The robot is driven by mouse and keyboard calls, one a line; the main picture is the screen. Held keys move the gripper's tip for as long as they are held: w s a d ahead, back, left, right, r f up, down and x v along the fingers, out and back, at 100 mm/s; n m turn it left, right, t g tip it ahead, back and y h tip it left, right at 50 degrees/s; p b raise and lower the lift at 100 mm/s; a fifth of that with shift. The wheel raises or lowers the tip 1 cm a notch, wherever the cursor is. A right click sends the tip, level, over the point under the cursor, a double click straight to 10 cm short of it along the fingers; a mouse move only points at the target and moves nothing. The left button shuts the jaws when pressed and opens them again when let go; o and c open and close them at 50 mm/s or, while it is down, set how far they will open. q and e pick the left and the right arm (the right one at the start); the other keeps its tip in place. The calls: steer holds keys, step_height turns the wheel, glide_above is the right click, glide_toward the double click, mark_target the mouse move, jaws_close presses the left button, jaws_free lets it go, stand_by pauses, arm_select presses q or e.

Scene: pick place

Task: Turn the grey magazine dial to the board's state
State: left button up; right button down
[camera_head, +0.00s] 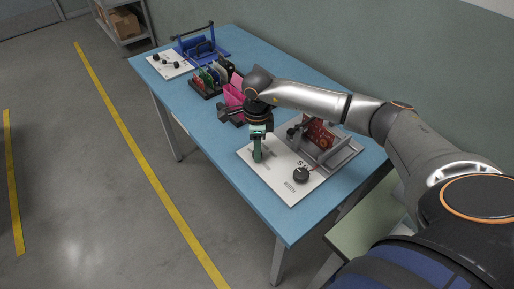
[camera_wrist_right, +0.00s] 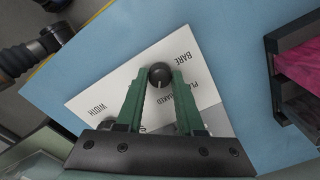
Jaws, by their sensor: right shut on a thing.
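A white panel (camera_head: 270,178) with dark lettering lies on the near part of the table, in front of the grey magazine (camera_head: 343,154). A red board (camera_head: 319,134) stands in the magazine. My right gripper (camera_head: 257,153) points down at the panel's left part, its green fingers shut on a round black dial (camera_wrist_right: 160,74). In the wrist view a pale line on the dial points down the picture; BARE, BAKED and WIDTH are readable around it. The fingers hide this dial in the head view. A second black knob (camera_head: 301,175) sits free nearer the front. My left gripper is not seen.
A pink-sided rack (camera_head: 233,92) and a black rack of coloured boards (camera_head: 213,77) stand beyond the panel. A blue fixture (camera_head: 201,46) and another white panel (camera_head: 170,65) are at the far end. The blue table (camera_head: 207,118) is bare along its left edge.

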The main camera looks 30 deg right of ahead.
steer(key=m, duration=0.3)
steer(key=m+p, duration=0.1)
steer(key=m, duration=0.3)
steer(key=shift+r, duration=0.1)
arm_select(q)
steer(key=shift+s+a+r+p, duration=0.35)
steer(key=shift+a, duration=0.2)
arm_select(e)
steer(key=shift+m, duration=2)
steer(key=c, duration=0.5)
jaws_free()
steer(key=shift+c, duration=0.2)
step_height(320, 180, up, 12)
steer(key=shift+r, duration=0.2)
